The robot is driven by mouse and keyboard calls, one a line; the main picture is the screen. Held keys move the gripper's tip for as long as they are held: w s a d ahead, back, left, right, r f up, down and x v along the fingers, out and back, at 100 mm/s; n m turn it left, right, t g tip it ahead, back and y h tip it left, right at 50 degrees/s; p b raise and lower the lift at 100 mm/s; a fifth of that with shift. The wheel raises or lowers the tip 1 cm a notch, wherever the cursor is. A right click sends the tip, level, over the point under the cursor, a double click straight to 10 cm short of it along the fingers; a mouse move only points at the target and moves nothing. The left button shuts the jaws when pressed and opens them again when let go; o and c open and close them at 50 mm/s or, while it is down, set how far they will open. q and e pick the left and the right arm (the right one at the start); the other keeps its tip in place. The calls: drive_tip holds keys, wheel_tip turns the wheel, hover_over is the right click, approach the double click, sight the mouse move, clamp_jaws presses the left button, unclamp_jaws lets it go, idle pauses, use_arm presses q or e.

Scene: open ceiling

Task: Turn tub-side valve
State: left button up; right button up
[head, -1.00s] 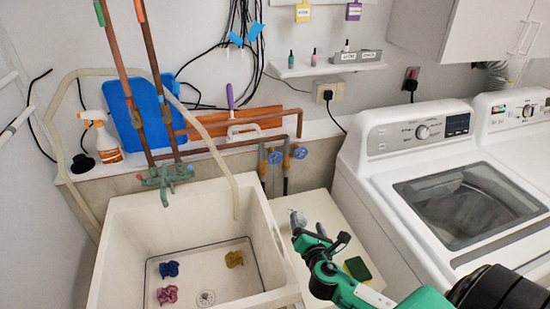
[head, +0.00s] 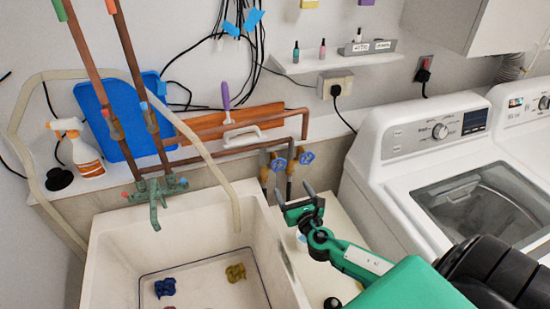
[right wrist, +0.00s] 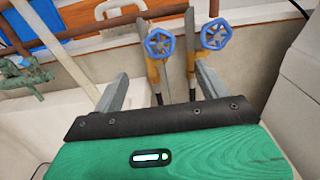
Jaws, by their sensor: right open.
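In the right wrist view the tub-side valve (right wrist: 159,43) shows beyond and between the fingers, and the other valve (right wrist: 216,33) is near the right finger's line. My right gripper (head: 293,192) is open and empty, just below and in front of the valves in the picture, apart from both. My left gripper is not in view.
The white tub (head: 105,245) is left of my right arm, with a green faucet (head: 154,190) and a hose over it. A washing machine (head: 375,165) stands close on the right. Copper pipes (head: 240,148) run along the wall behind the valves.

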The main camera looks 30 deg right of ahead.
drive_tip(key=p, duration=0.2)
approach(279, 165)
drive_tip(key=a+x, duration=0.1)
drive_tip(key=x, duration=0.5)
drive_tip(key=d+x, duration=0.1)
drive_tip(key=x, duration=0.2)
drive_tip(key=shift+r+p, duration=0.1)
drive_tip(key=shift+p, duration=0.2)
drive_tip(key=shift+w+d, duration=0.2)
drive_tip(key=shift+w, duration=0.5)
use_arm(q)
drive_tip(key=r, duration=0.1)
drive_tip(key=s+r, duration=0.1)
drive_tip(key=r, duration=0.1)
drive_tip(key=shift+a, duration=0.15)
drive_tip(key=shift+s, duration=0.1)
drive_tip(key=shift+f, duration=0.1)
use_arm(e)
drive_tip(key=c, duration=1)
